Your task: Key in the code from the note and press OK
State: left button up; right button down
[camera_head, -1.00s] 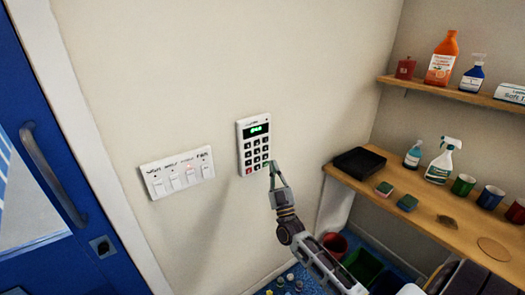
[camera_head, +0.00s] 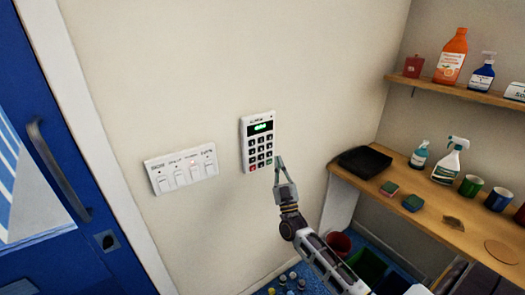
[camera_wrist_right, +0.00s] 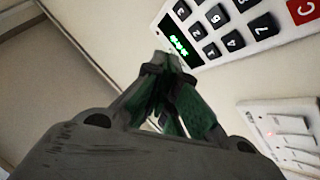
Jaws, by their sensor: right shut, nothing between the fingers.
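The white keypad (camera_head: 246,143) hangs on the wall with black keys, a red key at bottom left and a green key at bottom right. Its small display glows green; I cannot read the characters for sure. It also shows in the right wrist view (camera_wrist_right: 222,52), where black number keys and a red C key are visible. My right gripper (camera_head: 279,159) is shut and empty, its tips just off the keypad's lower right edge. In the right wrist view the fingertips (camera_wrist_right: 167,58) appear beside the display. No note is in view, nor is my left gripper.
A white switch panel (camera_head: 181,169) with a small red light is left of the keypad. A blue door (camera_head: 60,268) is at far left. A wooden shelf (camera_head: 450,228) at right holds a black tray (camera_head: 365,161), sponges, bottles and cups. Bins stand below.

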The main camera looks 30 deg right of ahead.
pick_arm(q)
jog(key=shift+a+f+b, duration=0.1)
jog(key=shift+f+b, duration=1.85)
jog(key=shift+f, duration=0.1)
pick_arm(e)
jog(key=shift+w+a, duration=0.15)
jog(key=shift+w, duration=1.85)
jog(key=shift+w+a, duration=0.15)
jog(key=shift+w, duration=1.85)
pick_arm(q)
jog(key=shift+f+b, duration=0.35)
pick_arm(e)
jog(key=shift+w+a, duration=0.1)
jog(key=shift+w, duration=0.75)
pick_arm(q)
jog(key=shift+r, duration=0.2)
pick_arm(e)
jog(key=shift+s, duration=0.2)
pick_arm(q)
jog(key=shift+r+p, duration=0.35)
jog(key=shift+p, duration=0.2)
pick_arm(e)
jog(key=shift+s, duration=0.6)
pick_arm(q)
jog(key=shift+r, duration=0.1)
pick_arm(e)
jog(key=shift+s, duration=0.1)
